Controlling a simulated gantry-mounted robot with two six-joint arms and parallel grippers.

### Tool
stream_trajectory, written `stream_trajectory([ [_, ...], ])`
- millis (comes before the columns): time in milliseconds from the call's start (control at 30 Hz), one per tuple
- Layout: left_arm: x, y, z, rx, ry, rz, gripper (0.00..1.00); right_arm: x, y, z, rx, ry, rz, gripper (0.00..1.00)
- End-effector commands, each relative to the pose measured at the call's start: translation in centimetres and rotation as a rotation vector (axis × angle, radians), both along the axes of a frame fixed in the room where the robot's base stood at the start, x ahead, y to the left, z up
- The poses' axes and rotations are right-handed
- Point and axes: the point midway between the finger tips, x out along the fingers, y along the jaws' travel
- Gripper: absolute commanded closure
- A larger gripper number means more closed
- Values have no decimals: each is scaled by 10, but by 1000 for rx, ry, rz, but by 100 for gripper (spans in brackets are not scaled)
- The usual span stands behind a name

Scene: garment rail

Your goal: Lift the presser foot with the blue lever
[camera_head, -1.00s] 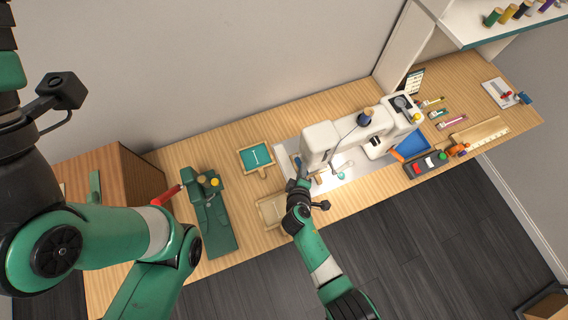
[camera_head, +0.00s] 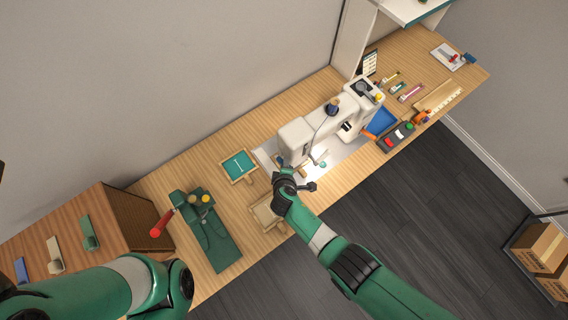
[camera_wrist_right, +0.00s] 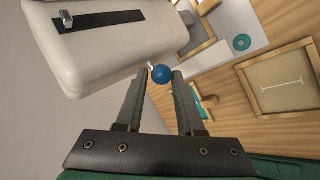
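The white sewing machine (camera_head: 296,136) stands on the wooden bench. It also fills the upper left of the right wrist view (camera_wrist_right: 95,45). The blue ball knob of the lever (camera_wrist_right: 161,74) shows beside the machine's body. My right gripper (camera_wrist_right: 164,76) is at the knob, with a finger on each side and narrow gaps between them and the ball. Its fingers are apart. In the head view my right gripper (camera_head: 284,172) is at the machine's left end, and its fingers are mostly hidden. The presser foot cannot be made out. My left gripper is out of view.
A wooden tray with a teal inset (camera_head: 238,166) and another wooden tray (camera_head: 263,214) lie left of the machine. A green press with a red handle (camera_head: 208,235) is farther left. A blue tray (camera_head: 381,121) and a dark button box (camera_head: 395,137) are on the right.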

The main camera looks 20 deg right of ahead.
Motion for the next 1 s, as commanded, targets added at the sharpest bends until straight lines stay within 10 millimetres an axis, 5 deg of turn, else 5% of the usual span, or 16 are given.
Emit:
stream_trajectory([
  [100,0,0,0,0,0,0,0,0,0,0,0,-1,1,45],
  [467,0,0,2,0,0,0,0,0,1,3,2,-4,2,45],
  [1000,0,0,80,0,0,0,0,-66,24,82,1,0,4,45],
])
